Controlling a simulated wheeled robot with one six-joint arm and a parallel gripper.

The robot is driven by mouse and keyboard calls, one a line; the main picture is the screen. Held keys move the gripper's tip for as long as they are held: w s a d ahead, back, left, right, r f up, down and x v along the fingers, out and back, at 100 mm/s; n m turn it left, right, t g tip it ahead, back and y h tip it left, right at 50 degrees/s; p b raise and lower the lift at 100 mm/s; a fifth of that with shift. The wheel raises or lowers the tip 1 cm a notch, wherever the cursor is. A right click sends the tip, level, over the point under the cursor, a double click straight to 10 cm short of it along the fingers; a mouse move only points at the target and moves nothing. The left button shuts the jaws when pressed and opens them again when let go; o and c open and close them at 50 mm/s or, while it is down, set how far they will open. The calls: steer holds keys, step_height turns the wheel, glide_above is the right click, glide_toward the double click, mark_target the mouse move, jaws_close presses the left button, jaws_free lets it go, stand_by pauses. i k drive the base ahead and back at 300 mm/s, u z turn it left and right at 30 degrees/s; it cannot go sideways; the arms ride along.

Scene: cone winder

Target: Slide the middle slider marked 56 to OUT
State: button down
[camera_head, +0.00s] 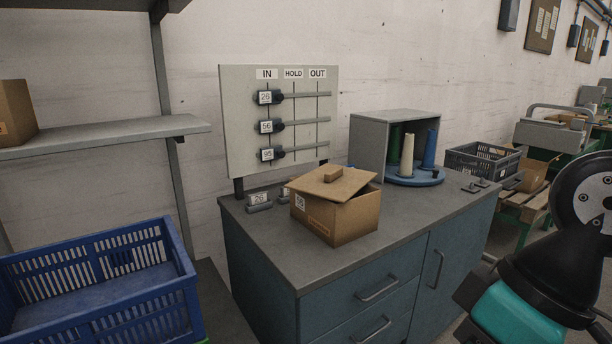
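A pale upright board (232,120) stands at the back left of the cabinet top. It has three horizontal rails under the column labels IN, HOLD and OUT (317,73). The middle slider marked 56 (266,127) sits on the middle rail (308,123), in the IN column at the left. The slider marked 26 (266,97) above it and a third slider (267,155) below it are also under IN; the lowest number is too small to read surely. My gripper is not in view; only dark and teal links of my arm show at the right edge.
On the cabinet top (400,225), an open cardboard box (347,218) with a tilted lid stands in front of the board. A small tag holder (258,201) is left of it. A grey housing (369,145) with cones stands right. A blue crate (180,262) is lower left.

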mark_target(270, 125)
steer(key=u, duration=0.05)
steer(key=i, duration=0.95)
steer(key=u, duration=0.5)
